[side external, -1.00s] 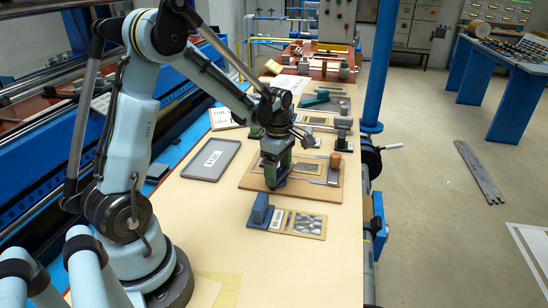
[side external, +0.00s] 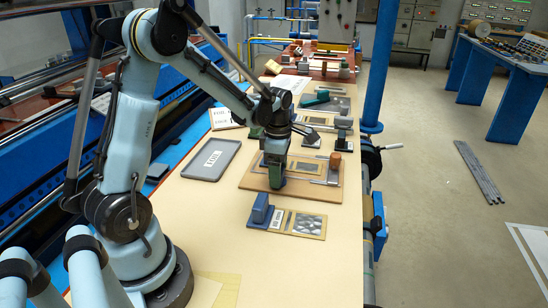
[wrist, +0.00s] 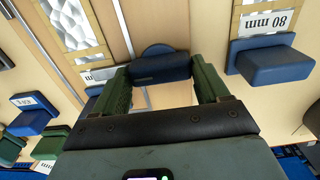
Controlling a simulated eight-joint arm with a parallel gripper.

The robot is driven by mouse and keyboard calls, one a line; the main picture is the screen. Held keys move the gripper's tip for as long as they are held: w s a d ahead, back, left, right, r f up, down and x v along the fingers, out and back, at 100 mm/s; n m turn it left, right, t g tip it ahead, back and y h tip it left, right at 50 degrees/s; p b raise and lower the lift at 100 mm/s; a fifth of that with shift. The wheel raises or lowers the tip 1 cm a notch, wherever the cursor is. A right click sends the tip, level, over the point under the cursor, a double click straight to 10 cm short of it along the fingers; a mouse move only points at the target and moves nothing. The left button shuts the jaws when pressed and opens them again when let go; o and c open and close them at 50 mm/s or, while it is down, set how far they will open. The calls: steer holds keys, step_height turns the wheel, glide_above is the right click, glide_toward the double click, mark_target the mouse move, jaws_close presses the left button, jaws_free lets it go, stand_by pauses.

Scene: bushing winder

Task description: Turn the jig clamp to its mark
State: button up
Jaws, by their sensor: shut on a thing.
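The jig clamp, which I take to be the blue piece with a rounded end (wrist: 160,66), sits between the two green fingers of my gripper (wrist: 163,90) in the wrist view. My gripper is shut on it. In the side view my gripper (side external: 276,182) points down at the brown jig board (side external: 312,193), low over its left part. Only a little blue shows at the fingertips there; the fingers hide most of the clamp. I cannot make out the mark in either view.
A blue block (side external: 261,209) stands by a framed patterned plate (side external: 309,224) in front of the board. A grey tray (side external: 212,160) lies to the left, and a wooden cylinder (side external: 334,160) stands at the board's right.

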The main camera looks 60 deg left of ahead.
steer(key=o, duration=1.5)
steer(key=shift+r, duration=0.1)
step_height(320, 180, up, 12)
steer(key=s+d+m+t, duration=0.3)
steer(key=d+m, duration=0.4)
steer(key=m, duration=0.6)
steer(key=s+d+m+t, duration=0.4)
steer(key=d+m, duration=0.3)
steer(key=m, duration=0.7)
steer(key=shift+s+d+f, duration=0.2)
steer(key=shift+s+f, duration=0.2)
steer(key=shift+s, duration=0.1)
